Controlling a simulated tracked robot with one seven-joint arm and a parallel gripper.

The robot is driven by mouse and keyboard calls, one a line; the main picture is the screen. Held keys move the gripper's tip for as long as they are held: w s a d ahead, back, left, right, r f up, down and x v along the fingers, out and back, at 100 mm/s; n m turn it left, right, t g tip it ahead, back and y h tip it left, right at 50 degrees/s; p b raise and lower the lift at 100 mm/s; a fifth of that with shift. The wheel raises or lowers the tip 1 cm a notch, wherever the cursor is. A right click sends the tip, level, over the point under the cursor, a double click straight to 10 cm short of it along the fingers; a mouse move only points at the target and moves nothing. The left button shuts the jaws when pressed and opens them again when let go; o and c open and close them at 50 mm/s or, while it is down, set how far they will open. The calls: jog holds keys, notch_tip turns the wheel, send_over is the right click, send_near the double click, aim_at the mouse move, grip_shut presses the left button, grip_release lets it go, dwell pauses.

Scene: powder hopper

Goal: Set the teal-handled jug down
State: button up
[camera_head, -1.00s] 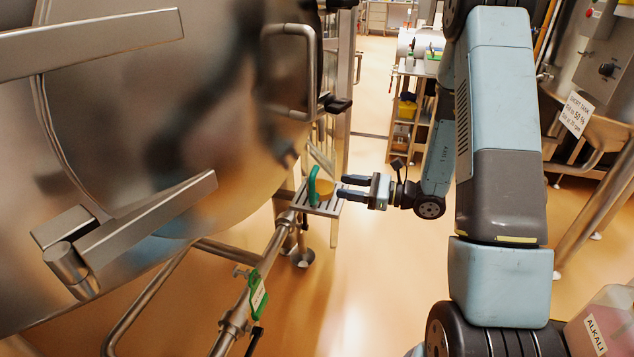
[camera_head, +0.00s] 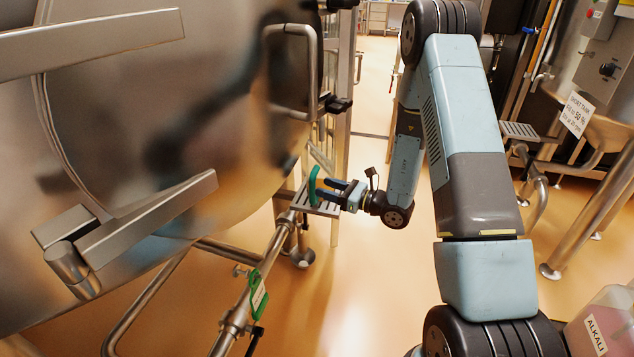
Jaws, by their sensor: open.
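The teal handle (camera_head: 313,184) of the jug stands upright over a small slotted metal shelf (camera_head: 326,209) beside the big steel vessel. The jug's body is mostly hidden behind my fingers, and its contact with the shelf is hard to make out. My gripper (camera_head: 322,189) points left, with its open fingers at the handle. I cannot tell whether the fingers touch the handle or sit on both sides of it.
The large steel vessel (camera_head: 130,120) fills the left side. The orange floor (camera_head: 375,280) to the right of the shelf is clear. A container labelled ALKALI (camera_head: 605,325) is at the lower right.

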aim_at(312, 185)
jog(key=shift+f+x, duration=0.15)
jog(key=shift+x, duration=1.2)
jog(key=shift+f+x, duration=0.2)
jog(key=shift+x, duration=1.2)
jog(key=shift+s, duration=0.1)
jog(key=shift+c, duration=0.5)
grip_shut()
